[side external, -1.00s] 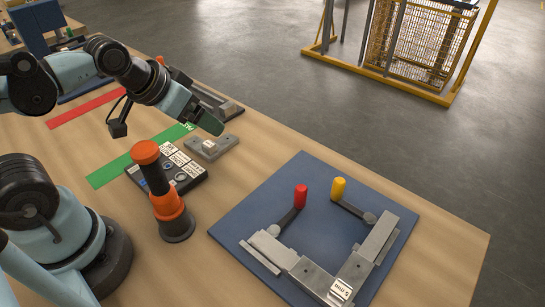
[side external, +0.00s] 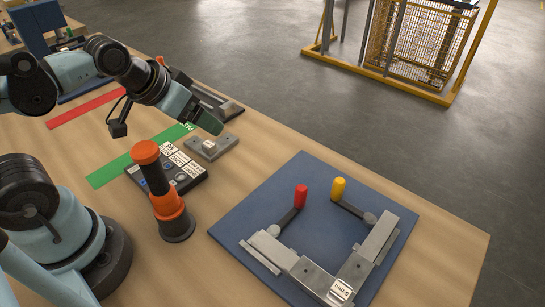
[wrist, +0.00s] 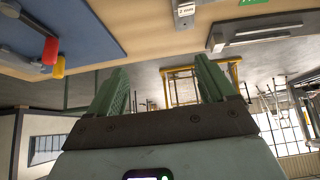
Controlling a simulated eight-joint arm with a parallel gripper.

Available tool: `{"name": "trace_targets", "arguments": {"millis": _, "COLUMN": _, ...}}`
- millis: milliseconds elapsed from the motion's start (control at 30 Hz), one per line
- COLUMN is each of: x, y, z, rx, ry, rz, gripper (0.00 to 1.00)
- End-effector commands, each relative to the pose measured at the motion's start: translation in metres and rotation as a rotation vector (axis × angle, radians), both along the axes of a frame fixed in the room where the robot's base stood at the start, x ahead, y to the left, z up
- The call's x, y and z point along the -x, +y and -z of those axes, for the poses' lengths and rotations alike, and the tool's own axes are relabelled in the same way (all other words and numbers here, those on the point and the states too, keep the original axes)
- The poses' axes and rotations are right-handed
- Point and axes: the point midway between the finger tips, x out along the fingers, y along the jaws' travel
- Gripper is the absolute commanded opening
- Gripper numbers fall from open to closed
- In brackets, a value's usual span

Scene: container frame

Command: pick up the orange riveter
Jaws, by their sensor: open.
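The orange riveter (side external: 166,200) is an orange and black upright tool with a rounded orange top. It stands on a dark round foot on the wooden table, left of centre in the side view. The wrist view does not show it. My gripper (side external: 210,122) is in the air beyond and to the right of the riveter's top, apart from it. In the wrist view my gripper (wrist: 160,68) has its two green fingers spread wide with nothing between them.
A black button panel (side external: 185,172) lies just behind the riveter. A grey metal block (side external: 211,147) sits near my gripper. A blue plate (side external: 240,215) with a metal frame and red and yellow handled clamps is at right. Bare table lies at the far right corner.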

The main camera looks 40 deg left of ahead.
Motion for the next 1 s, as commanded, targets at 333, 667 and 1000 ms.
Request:
{"name": "trace_targets", "arguments": {"millis": 333, "x": 0.001, "y": -0.001, "z": -0.001, "rx": 0.008, "ry": 0.009, "rz": -0.008, "gripper": 0.74}}
{"name": "trace_targets", "arguments": {"millis": 667, "x": 0.055, "y": -0.03, "z": -0.059, "rx": 0.26, "ry": 0.425, "rz": -0.392, "gripper": 0.74}}
{"name": "trace_targets", "arguments": {"millis": 1000, "x": 0.119, "y": -0.044, "z": -0.115, "rx": 0.302, "ry": 0.727, "rz": -0.739, "gripper": 0.74}}
